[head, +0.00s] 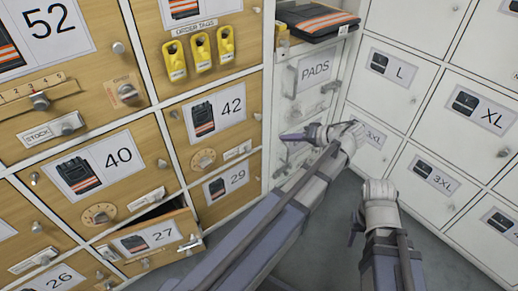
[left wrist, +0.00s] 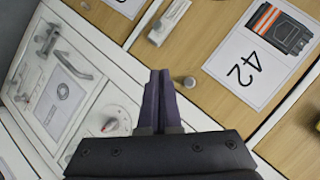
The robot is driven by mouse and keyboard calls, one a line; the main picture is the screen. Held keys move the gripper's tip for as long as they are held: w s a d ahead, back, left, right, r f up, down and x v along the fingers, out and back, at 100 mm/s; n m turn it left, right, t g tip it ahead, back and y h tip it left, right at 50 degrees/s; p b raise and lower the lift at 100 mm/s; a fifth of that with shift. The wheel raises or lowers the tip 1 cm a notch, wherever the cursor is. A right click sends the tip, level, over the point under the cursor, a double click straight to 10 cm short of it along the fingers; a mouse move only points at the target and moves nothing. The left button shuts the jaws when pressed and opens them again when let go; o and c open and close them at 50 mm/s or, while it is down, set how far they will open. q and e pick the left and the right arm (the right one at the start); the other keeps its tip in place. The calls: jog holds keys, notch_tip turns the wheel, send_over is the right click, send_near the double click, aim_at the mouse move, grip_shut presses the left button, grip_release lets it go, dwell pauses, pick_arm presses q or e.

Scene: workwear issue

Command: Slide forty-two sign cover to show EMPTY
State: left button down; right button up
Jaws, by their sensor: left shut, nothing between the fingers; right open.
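Compartment 42's wooden door (head: 226,132) carries a white plate (head: 218,110) with a vest picture. Below the plate is a small pale sign with a sliding cover (head: 237,150); its wording is too small to read. In the left wrist view this sign (left wrist: 168,22) is at the top, turned, with a light grip on it. My left gripper (head: 288,137) is shut and empty, in front of the wall right of 42. In the left wrist view its fingertips (left wrist: 160,76) are beside 42's round knob (left wrist: 189,82), apart from the sign. My right gripper (head: 354,228) is open, low at right.
Drawer 27 (head: 150,238) stands partly open below. Yellow order tags (head: 201,53) hang above 42. A white PADS unit (head: 313,68) with handles fills the corner. White lockers (head: 410,100) line the right. Open floor (head: 335,255) lies between my arms.

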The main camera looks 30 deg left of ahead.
pick_arm(q)
jog(key=b, duration=0.6)
send_near(247, 147)
jog(key=w+a, duration=0.3)
jog(key=shift+s+a+f+b, duration=0.25)
jog(key=shift+s+f+b, duration=0.1)
jog(key=shift+s+f, duration=0.2)
jog(key=shift+s+a+f+b, duration=0.2)
jog(key=shift+s+f+b, duration=0.15)
jog(key=shift+s+f, duration=0.25)
jog(key=shift+s+a+f, duration=0.1)
jog(key=shift+s+a, duration=0.05)
jog(key=s+a, duration=0.2)
jog(key=s, duration=0.4)
jog(key=shift+a, duration=0.2)
